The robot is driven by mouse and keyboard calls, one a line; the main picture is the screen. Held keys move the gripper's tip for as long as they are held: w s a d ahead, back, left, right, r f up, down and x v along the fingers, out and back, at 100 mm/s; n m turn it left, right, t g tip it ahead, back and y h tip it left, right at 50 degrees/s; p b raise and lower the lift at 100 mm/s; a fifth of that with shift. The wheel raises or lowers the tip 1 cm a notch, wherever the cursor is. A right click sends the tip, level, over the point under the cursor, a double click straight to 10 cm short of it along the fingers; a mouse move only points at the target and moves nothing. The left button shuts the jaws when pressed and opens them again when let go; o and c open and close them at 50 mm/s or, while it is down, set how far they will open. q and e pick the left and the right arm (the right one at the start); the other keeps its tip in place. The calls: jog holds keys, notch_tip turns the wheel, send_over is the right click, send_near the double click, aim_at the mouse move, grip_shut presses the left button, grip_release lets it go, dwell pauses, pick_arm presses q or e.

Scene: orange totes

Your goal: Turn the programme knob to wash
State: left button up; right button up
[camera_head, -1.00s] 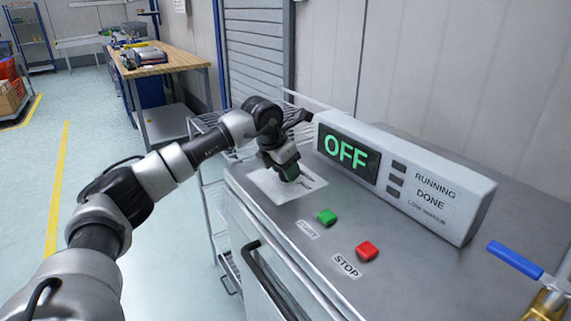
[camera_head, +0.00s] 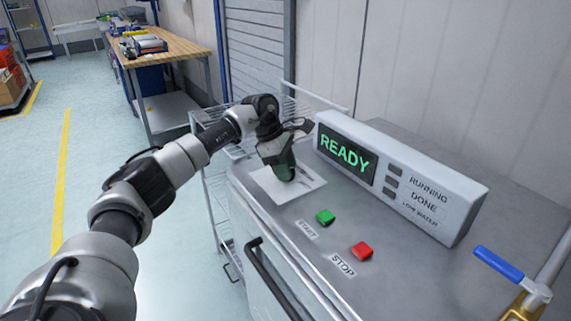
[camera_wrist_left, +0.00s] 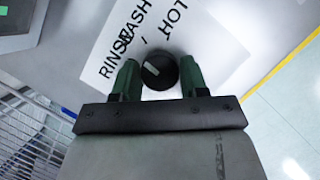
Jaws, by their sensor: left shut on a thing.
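The programme knob (camera_wrist_left: 159,71) is a dark round knob with a pale pointer line, seen in the left wrist view. It sits on a white label sheet (camera_wrist_left: 100,35) printed RINSE, WASH and HOT; the pointer's mark lies on the knob's left part, roughly on the side of the RINSE and WASH words. My left gripper (camera_wrist_left: 160,76) is shut on the knob, a green finger on either side. In the head view my left gripper (camera_head: 284,172) points down onto the label sheet (camera_head: 306,185) and hides the knob. My right gripper is not in view.
A display box (camera_head: 400,180) behind the sheet reads READY, with RUNNING, DONE and LOW WATER lamps dark. A green START button (camera_head: 325,216) and red STOP button (camera_head: 361,251) are in front. A blue-handled lever (camera_head: 498,264) is at right. A wire rack stands at left.

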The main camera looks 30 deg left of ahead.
pick_arm(q)
jog(key=shift+w+r+m+g, duration=0.1)
jog(key=shift+m+g, duration=0.5)
jog(key=shift+m, duration=1.1)
jog(key=o, duration=0.9)
jog(key=v, duration=1)
jog(key=shift+a+r, duration=0.25)
jog(key=shift+w, duration=0.1)
